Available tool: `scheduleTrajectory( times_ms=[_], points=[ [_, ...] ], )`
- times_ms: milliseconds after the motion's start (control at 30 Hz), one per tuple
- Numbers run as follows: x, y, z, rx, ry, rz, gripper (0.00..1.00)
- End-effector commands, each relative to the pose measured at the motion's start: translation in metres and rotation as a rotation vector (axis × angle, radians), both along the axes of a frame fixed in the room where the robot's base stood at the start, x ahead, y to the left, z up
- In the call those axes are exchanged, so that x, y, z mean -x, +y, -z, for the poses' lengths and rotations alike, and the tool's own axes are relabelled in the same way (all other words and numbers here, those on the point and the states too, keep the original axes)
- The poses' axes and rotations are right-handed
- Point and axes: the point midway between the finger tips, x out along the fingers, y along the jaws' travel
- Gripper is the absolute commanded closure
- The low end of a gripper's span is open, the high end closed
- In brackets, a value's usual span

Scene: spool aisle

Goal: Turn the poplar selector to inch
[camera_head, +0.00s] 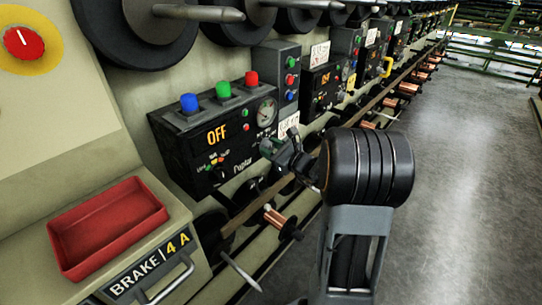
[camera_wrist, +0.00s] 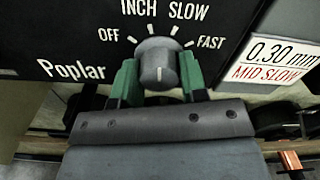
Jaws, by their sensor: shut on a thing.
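The Poplar box (camera_head: 190,150) is a black control box on the left. Its orange display (camera_head: 217,133) reads OFF. In the wrist view the poplar selector (camera_wrist: 158,62) is a grey round knob under the words OFF, INCH, SLOW and FAST. A short pale line shows on the knob's lower face; I cannot tell which word the knob points to. My gripper (camera_wrist: 158,82) has its green fingers on both sides of the knob and is shut on it. In the head view my gripper (camera_head: 274,148) is at the box's lower right and hides the knob.
Blue, green and red buttons (camera_head: 223,89) and a round gauge (camera_head: 265,111) are on the box. A red tray (camera_head: 107,226) sits at the lower left. Copper spools (camera_head: 275,218) hang below the box. More control boxes recede along the wall. The grey floor (camera_head: 465,190) at right is clear.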

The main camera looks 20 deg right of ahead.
Motion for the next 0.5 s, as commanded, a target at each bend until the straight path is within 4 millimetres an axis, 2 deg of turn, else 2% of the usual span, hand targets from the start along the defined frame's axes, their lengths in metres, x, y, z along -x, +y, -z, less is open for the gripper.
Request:
scheduleTrajectory(
  times_ms=[33,500],
  points=[
    [0.0000,-0.0001,0.0049,0.031,-0.015,0.000,0.84],
    [-0.0001,-0.0005,0.0009,0.202,-0.094,0.000,0.84]
  ],
)
